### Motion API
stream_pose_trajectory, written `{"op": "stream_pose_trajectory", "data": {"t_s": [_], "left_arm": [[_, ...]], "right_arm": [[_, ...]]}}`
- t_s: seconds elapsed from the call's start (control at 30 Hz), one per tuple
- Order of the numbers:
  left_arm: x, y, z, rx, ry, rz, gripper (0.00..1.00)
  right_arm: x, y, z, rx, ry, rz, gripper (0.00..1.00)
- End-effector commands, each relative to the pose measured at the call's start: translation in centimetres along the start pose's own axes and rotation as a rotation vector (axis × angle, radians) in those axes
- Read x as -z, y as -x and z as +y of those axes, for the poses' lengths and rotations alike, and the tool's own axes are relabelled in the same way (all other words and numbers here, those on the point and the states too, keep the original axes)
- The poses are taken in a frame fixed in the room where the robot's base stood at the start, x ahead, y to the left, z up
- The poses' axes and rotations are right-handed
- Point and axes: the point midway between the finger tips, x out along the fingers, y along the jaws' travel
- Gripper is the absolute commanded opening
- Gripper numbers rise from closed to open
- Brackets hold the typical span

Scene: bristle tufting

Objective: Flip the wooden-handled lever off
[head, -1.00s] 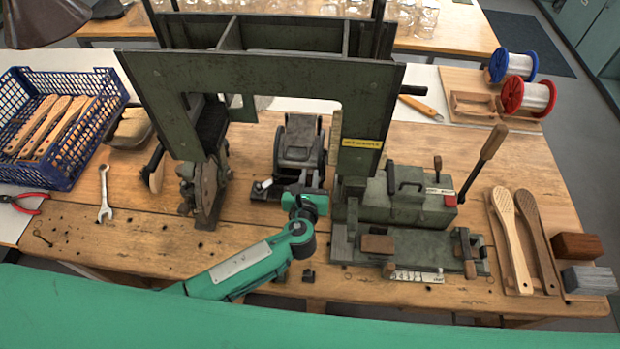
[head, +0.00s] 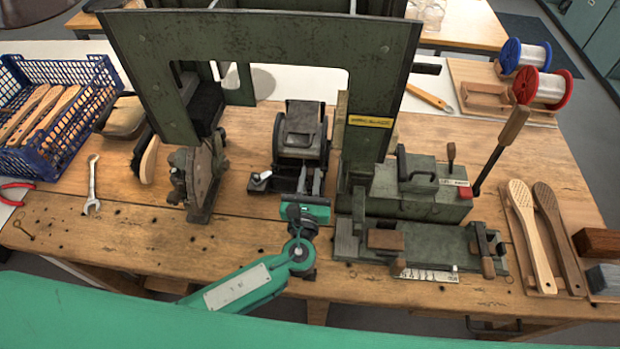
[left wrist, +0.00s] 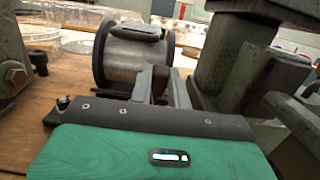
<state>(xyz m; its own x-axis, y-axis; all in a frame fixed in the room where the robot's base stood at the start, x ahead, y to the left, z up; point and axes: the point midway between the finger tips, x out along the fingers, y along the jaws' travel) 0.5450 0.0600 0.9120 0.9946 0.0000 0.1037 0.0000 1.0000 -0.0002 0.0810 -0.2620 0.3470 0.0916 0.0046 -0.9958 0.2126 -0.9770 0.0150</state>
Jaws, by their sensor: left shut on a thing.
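The wooden-handled lever (head: 501,147) rises from the right side of a green machine housing (head: 420,188), its wooden grip up and leaning to the right, with a red piece near its foot. My left gripper (head: 309,184) is well to the left of it, in front of a dark spool unit (head: 301,135), with its fingers pointing away from me. In the left wrist view its fingers close around a small brownish part (left wrist: 160,80) before the wire spool (left wrist: 137,55); what this part is I cannot tell. No gripper touches the lever. My right gripper is not in view.
A large green frame (head: 270,40) arches over the bench. A clamp fixture (head: 430,248) lies in front of the lever's housing. Two brush handles (head: 533,230) lie right of it. A blue crate (head: 88,75), wrench (head: 93,185) and pliers (head: 15,190) are at the left.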

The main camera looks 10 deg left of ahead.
Motion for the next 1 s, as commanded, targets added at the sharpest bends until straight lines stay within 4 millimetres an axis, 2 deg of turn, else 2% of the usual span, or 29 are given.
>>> {"op": "stream_pose_trajectory", "data": {"t_s": [0.07,0.1,0.2,0.57,0.73,1.0], "left_arm": [[0.1,0.0,0.0,0.000,0.000,0.002,0.00],[0.1,0.0,0.0,0.000,0.000,0.002,0.24],[0.1,0.0,0.0,0.000,0.000,0.002,0.40],[0.1,0.6,0.0,0.001,0.000,0.002,0.40],[0.4,3.2,0.0,0.000,0.001,0.004,0.40],[0.4,9.4,0.0,0.000,0.001,0.004,0.40]], "right_arm": [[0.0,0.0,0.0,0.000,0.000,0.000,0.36],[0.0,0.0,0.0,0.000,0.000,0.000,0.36],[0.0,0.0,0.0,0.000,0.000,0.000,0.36],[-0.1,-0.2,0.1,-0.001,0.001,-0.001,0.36],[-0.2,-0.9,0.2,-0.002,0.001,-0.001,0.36],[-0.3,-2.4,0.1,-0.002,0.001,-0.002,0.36]]}}
